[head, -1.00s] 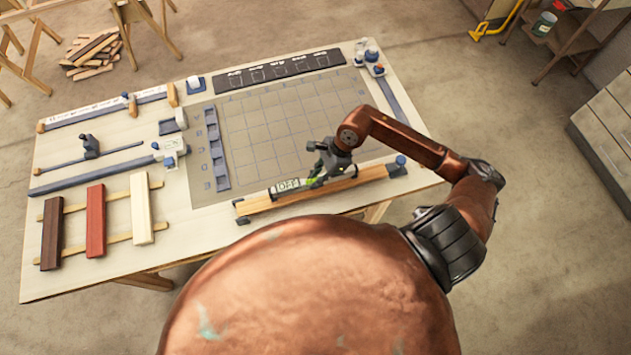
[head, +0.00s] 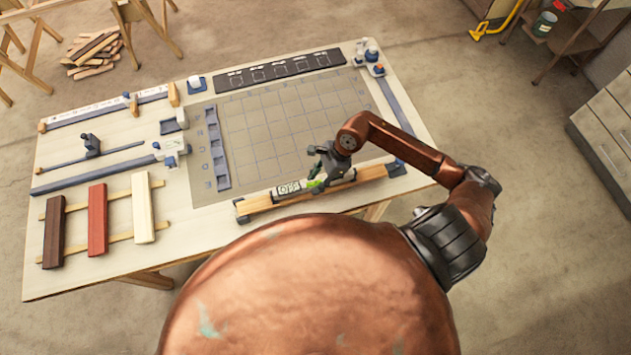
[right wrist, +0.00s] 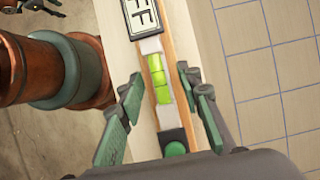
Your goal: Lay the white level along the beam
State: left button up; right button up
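The white level (head: 289,188), with a dark-framed display and a green vial, lies lengthwise on the wooden beam (head: 262,203) at the table's front edge. In the right wrist view the level (right wrist: 169,115) runs in line with the beam (right wrist: 176,40), whose brown edge shows beside it. My right gripper (head: 318,172) is over the level's right part. In the right wrist view its two fingers (right wrist: 160,104) stand apart on either side of the level, with gaps to it, so it is open. My left gripper is out of view.
A grey gridded mat (head: 290,125) lies just behind the beam and is mostly clear. Brown, red and cream laths (head: 97,220) lie at the left. A black panel (head: 280,70) is at the back. A blue-grey strip (head: 396,108) lies at the right.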

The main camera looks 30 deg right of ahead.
jog(key=b+v, duration=0.1)
jog(key=v, duration=0.9)
jog(key=shift+s+d+b, duration=0.1)
jog(key=shift+d+b, duration=0.1)
jog(key=shift+b, duration=0.2)
jog(key=shift+v, duration=0.8)
jog(key=shift+a, duration=0.15)
